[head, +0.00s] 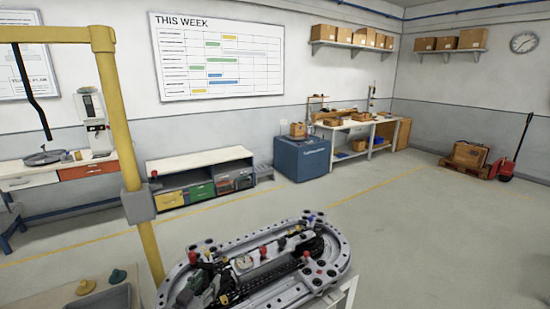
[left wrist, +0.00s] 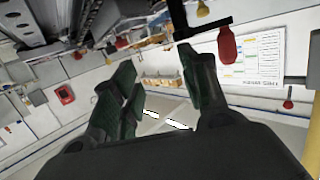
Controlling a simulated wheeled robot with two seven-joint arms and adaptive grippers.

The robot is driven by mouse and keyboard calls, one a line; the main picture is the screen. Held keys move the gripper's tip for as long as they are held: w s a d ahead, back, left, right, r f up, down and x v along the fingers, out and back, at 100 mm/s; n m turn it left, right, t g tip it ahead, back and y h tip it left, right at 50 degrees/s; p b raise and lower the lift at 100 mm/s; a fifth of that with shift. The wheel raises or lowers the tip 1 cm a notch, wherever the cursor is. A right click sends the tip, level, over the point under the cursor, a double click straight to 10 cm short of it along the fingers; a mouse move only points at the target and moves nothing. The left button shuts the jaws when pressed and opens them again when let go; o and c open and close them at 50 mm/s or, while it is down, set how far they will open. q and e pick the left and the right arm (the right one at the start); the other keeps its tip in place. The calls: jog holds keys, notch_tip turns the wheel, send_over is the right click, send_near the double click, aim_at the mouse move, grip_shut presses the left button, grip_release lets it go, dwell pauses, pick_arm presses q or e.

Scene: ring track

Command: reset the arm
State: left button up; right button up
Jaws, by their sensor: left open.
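The grey oval ring track (head: 335,270) stands at the lower middle of the head view, with small knobs and pegs in several colours along it. My left gripper (left wrist: 156,62) is open in the left wrist view, its two dark fingers spread with nothing between them. In the head view dark parts that look like this gripper (head: 226,284) show over the near left side of the track; whether they touch it I cannot tell. In the tilted left wrist view, a red knob (left wrist: 227,46) shows just beyond the right finger. My right gripper is not in view.
A yellow post (head: 118,120) rises left of the track. A low cabinet (head: 200,178), a blue box (head: 301,160) and a workbench (head: 360,123) stand by the wall. Open floor lies right of the track.

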pick_arm(q)
jog(key=s+f+g+y, duration=0.1)
jog(key=s+f, duration=0.1)
jog(key=s, duration=0.1)
jog(key=s+f+n+g+y, duration=0.1)
jog(key=s+f+g, duration=0.1)
jog(key=s, duration=0.2)
jog(key=s+a+f+g+y, duration=0.1)
jog(key=s+f+g, duration=0.1)
jog(key=s, duration=0.1)
jog(key=shift+s+a+f+n, duration=0.1)
jog(key=shift+s+f+n, duration=0.05)
jog(key=shift+f+n, duration=0.15)
jog(key=shift+s+f+g, duration=1.1)
jog(key=shift+s+g, duration=2.2)
jog(key=shift+s, duration=4.2)
notch_tip(320, 180, down, 38)
jog(key=s+g+b, duration=0.1)
jog(key=s+b, duration=0.2)
jog(key=b, duration=0.2)
jog(key=s+a+f+b, duration=0.2)
jog(key=s+a+f, duration=0.1)
jog(key=s+f, duration=0.7)
jog(key=s+a+f+m+g+y+b, duration=0.1)
jog(key=s+a+f+b, duration=0.2)
jog(key=s+f, duration=0.8)
notch_tip(320, 180, down, 4)
jog(key=shift+s, duration=0.15)
